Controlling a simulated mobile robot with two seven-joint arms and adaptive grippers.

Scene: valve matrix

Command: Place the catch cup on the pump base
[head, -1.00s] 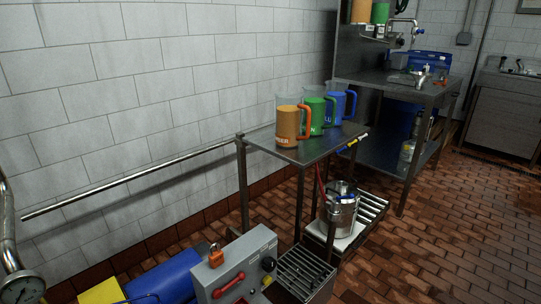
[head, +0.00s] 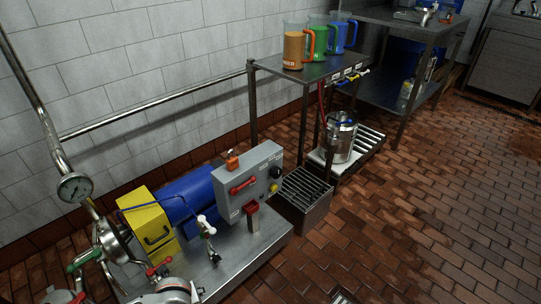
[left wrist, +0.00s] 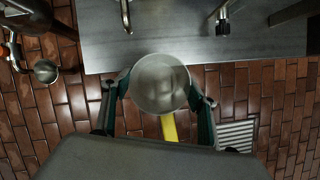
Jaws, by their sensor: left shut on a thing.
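In the left wrist view my left gripper (left wrist: 160,98) is shut around a round, open metal-grey cup (left wrist: 160,80), which I take for the catch cup. A finger lies on each side of it, and a yellow strip (left wrist: 168,128) shows just below its rim. The cup is beside the edge of a flat grey plate (left wrist: 260,38), seemingly the pump base, and overlaps that edge in the picture. I cannot tell its height. In the head view the steel pump base (head: 255,247) carries a yellow box, a blue motor and a grey control box. Neither gripper shows there.
The grey control box (head: 248,185) and small valve (head: 207,225) stand up from the base, with piping and a gauge (head: 75,187) at left. A grated step (head: 303,195) is behind. Floor at right is clear. A drain grate (left wrist: 237,135) shows near the cup.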

